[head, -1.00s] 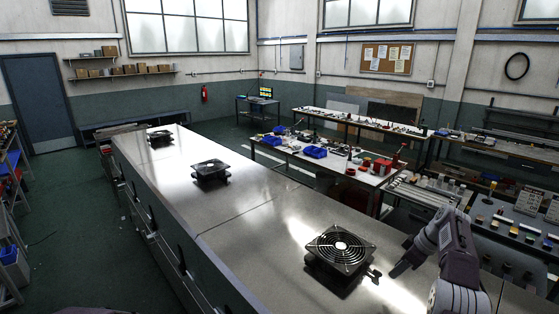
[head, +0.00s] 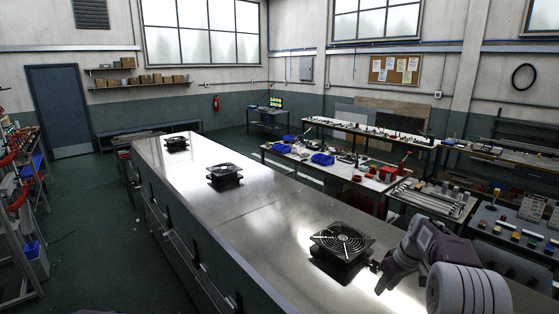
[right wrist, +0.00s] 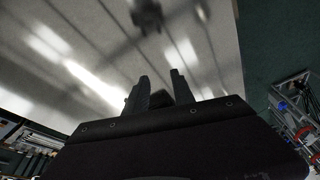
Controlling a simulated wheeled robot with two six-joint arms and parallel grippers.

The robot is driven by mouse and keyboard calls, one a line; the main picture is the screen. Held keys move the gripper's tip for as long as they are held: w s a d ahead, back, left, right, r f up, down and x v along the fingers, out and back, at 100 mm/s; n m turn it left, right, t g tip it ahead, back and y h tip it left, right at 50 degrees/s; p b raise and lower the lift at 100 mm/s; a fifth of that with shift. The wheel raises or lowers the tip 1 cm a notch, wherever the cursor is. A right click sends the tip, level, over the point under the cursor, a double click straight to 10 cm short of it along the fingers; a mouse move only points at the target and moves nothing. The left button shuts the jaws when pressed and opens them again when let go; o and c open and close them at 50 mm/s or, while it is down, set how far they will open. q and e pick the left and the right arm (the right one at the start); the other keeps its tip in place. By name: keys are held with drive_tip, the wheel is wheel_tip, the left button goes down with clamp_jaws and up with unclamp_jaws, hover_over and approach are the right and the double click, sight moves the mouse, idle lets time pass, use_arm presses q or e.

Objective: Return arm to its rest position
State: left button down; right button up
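My right gripper (head: 377,268) is low over the metal top at the lower right of the head view, just right of the nearest black fan unit (head: 342,241). A small gap seems to lie between them. In the right wrist view, the two dark fingers of my right gripper (right wrist: 160,76) stand apart, and no held object is visible between them. The forearm hides part of the gripper in the head view. My left gripper is in neither view.
The long metal dryer top (head: 262,216) runs away to the upper left, with two more fan units (head: 224,173) (head: 177,144) on it. A bench with blue bins (head: 322,159) stands to its right. A rack (head: 25,205) is at the far left; green floor lies between.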

drive_tip(key=s+a+f+m+h, duration=0.1)
drive_tip(key=s+a, duration=0.3)
drive_tip(key=s, duration=0.3)
drive_tip(key=s+a+f+m, duration=0.2)
drive_tip(key=s+a, duration=0.2)
drive_tip(key=s, duration=0.4)
drive_tip(key=s+a+f+m+h, duration=0.1)
drive_tip(key=s+a, duration=0.3)
drive_tip(key=s, duration=0.3)
drive_tip(key=s+f+b, duration=0.2)
drive_tip(key=f+b, duration=0.8)
drive_tip(key=f, duration=0.1)
drive_tip(key=s+a+f+g+b, duration=0.1)
drive_tip(key=s+f+b, duration=0.1)
drive_tip(key=f+b, duration=0.8)
drive_tip(key=shift+s+a+f+y+b, duration=0.15)
drive_tip(key=shift+a+f+y+b, duration=0.05)
drive_tip(key=shift+f+y+b, duration=0.15)
